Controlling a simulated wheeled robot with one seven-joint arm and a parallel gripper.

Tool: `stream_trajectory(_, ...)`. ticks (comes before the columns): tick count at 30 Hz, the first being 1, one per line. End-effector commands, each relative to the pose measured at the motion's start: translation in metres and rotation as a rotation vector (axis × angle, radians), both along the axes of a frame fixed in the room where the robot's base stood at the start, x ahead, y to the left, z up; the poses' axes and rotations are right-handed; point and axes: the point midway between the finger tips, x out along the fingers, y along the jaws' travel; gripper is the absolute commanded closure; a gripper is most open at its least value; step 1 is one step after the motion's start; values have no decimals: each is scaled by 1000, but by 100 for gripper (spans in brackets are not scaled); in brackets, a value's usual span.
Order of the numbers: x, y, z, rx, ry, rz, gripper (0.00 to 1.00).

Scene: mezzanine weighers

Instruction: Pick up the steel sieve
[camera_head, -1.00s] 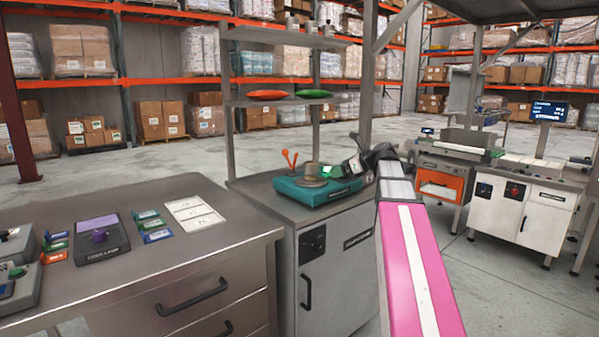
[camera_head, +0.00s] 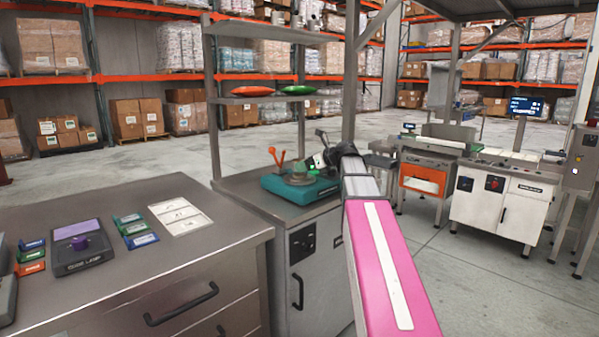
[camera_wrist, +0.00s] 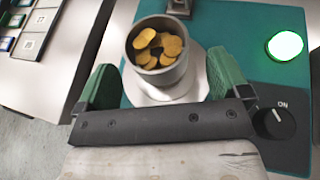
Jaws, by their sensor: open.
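A round steel vessel (camera_wrist: 158,72), open at the top with several gold discs inside, stands on a pale round plate (camera_wrist: 190,92) on a teal scale (camera_wrist: 235,45). I take it for the steel sieve; no mesh shows. In the head view it is small and partly covered by my gripper on the teal scale (camera_head: 315,189). My gripper (camera_wrist: 162,66) is open, its green fingers at the left and right of the vessel, with a gap on each side. Nothing is held.
The scale has a lit green button (camera_wrist: 285,46) and a black knob (camera_wrist: 275,123). Orange levers (camera_head: 277,157) stand at the scale's back left. A steel drawer bench (camera_head: 110,260) is at left.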

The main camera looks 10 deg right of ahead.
Motion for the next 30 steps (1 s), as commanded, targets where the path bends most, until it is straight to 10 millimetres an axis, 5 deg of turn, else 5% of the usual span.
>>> stream_trajectory(6,18,23,-14,0,1,2,6)
stream_trajectory(14,21,26,-16,-1,0,-1,6)
stream_trajectory(15,21,26,-16,-1,0,-1,9)
stream_trajectory(21,21,26,-16,-1,1,0,70)
stream_trajectory(30,21,26,-14,0,0,0,75)
